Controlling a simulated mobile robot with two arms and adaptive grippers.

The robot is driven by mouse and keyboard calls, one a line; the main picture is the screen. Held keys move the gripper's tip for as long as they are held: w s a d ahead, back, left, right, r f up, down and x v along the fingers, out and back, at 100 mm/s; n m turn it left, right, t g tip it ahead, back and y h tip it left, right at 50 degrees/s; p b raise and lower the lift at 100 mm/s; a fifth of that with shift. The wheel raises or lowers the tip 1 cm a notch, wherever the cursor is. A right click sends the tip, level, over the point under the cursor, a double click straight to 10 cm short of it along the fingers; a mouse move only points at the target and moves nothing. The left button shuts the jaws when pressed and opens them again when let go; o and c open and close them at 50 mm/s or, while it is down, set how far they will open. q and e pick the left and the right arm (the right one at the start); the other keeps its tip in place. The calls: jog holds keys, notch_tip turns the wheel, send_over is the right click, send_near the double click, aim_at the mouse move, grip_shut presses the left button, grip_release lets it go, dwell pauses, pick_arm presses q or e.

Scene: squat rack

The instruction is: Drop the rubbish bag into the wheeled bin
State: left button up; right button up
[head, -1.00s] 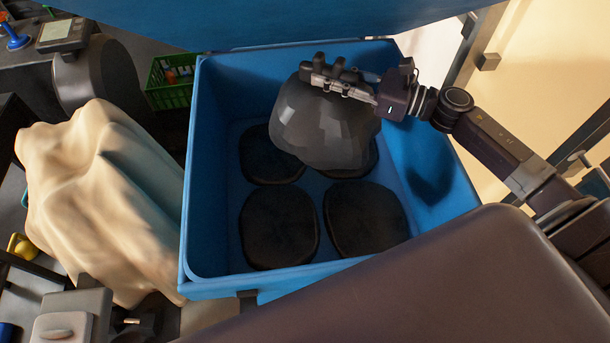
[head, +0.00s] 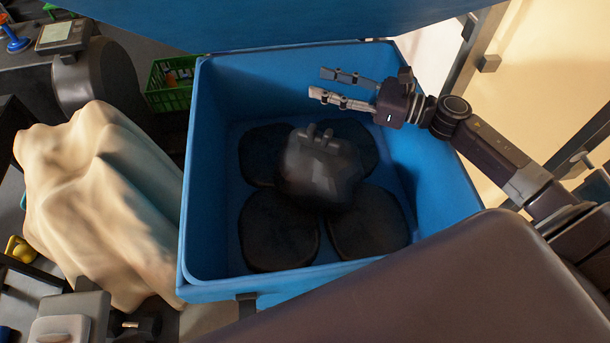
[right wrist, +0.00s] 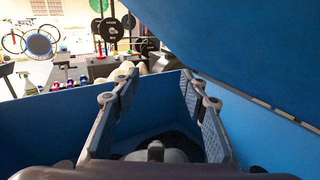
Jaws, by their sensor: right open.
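The dark grey rubbish bag (head: 322,168) is inside the blue wheeled bin (head: 190,190), low down among several black rounded shapes, and looks slightly blurred. My right gripper (head: 315,84) is open and empty above the bin's far right part, apart from the bag. In the right wrist view its two fingers (right wrist: 160,92) are spread, with a grey part of the bag (right wrist: 157,153) showing below between them. The bin's blue lid (head: 270,22) stands open at the back. My left gripper cannot be made out in the head view.
Several black rounded shapes (head: 278,230) lie on the bin's floor. A beige draped cloth (head: 95,200) stands left of the bin. A green crate (head: 168,95) is behind it. A pale wall and dark upright are at the right.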

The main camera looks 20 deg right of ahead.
jog(key=v, duration=1.2)
jog(key=shift+r, duration=0.25)
